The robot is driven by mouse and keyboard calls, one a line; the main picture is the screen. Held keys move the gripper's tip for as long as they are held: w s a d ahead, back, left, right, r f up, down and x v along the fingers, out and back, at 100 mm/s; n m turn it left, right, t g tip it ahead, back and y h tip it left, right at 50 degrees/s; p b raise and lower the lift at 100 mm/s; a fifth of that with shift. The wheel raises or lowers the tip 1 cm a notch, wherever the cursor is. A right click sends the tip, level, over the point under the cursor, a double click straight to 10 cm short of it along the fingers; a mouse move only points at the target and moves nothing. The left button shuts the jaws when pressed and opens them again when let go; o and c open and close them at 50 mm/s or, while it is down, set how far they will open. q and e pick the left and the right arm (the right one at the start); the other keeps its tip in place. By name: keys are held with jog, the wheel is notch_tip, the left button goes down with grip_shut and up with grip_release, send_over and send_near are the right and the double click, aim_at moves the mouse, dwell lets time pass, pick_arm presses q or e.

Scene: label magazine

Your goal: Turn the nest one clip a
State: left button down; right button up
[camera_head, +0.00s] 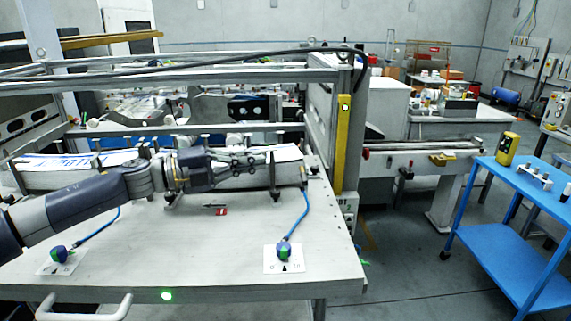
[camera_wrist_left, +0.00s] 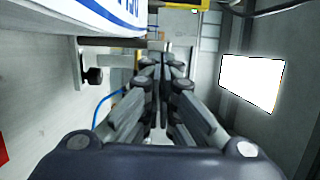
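The label magazine holds a stack of white labels with blue print (camera_head: 75,163); its edge also shows at the top left of the left wrist view (camera_wrist_left: 95,14). A dark upright clip-like post (camera_head: 273,172) stands near the right end of the stack. My left gripper (camera_head: 258,162) reaches across the magazine from the left, its fingers just left of this post. In the left wrist view the fingers (camera_wrist_left: 166,62) are together with nothing visible between them. A dark knob (camera_wrist_left: 93,76) on a bracket is left of them. I cannot tell which part is the nest. My right gripper is not seen.
A small red item (camera_head: 220,211) lies on the grey machine table (camera_head: 190,255), whose front is mostly clear. A yellow-striped post (camera_head: 343,140) rises at right; a blue cart (camera_head: 535,195) stands beyond.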

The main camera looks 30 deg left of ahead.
pick_arm(q)
jog(key=shift+w+a, duration=0.1)
jog(key=shift+a, duration=0.05)
notch_tip(320, 180, up, 10)
dwell(1.1)
